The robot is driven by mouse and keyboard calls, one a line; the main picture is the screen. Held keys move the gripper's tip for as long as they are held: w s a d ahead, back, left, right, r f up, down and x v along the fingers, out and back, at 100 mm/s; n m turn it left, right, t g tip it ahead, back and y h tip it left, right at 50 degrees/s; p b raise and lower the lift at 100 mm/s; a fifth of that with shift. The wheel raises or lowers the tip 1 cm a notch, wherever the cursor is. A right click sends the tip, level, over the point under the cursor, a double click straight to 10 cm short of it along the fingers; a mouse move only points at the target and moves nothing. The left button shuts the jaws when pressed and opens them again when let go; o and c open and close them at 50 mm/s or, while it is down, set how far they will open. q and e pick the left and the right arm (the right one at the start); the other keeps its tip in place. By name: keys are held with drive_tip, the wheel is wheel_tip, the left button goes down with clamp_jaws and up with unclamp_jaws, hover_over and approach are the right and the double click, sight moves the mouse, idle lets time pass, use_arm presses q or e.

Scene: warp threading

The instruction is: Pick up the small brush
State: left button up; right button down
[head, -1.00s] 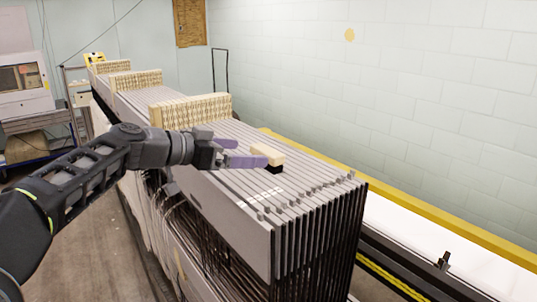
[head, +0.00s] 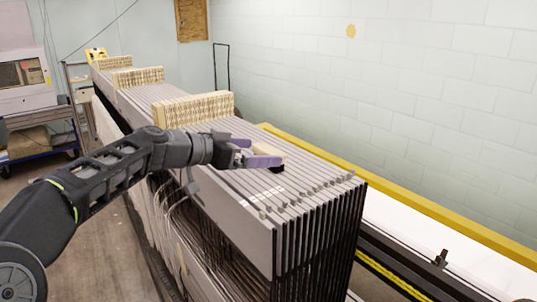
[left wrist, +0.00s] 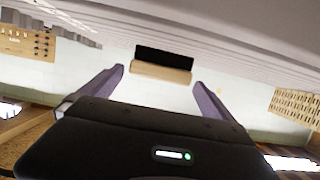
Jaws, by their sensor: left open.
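The small brush has a pale wooden back and dark bristles. In the head view the brush (head: 272,153) lies on top of the grey slatted frames, partly hidden by my left gripper (head: 262,160). In the left wrist view the brush (left wrist: 162,63) sits between and just beyond the two purple fingers. My left gripper (left wrist: 160,85) is open, with a finger on each side and gaps showing between them and the brush. My right gripper is not in view.
The stack of upright grey frames (head: 240,190) fills the middle. Pale slotted blocks (head: 195,108) stand on it farther back. A yellow rail (head: 420,212) runs along the right side. A white wall (head: 440,80) is behind.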

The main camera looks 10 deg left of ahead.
sight(265, 150)
use_arm(q)
drive_tip(key=p+x, duration=0.2)
drive_tip(key=x, duration=0.1)
drive_tip(key=shift+w+d+r, duration=0.15)
drive_tip(key=shift+w+d, duration=0.1)
drive_tip(key=shift+w, duration=0.05)
drive_tip(key=shift+w+d+f, duration=0.15)
drive_tip(key=shift+w+f, duration=0.05)
drive_tip(key=c, duration=1.1)
drive_tip(key=shift+r, duration=0.15)
drive_tip(key=shift+c, duration=0.2)
wheel_tip(265, 150, up, 10)
drive_tip(key=shift+f, duration=0.1)
idle(0.4)
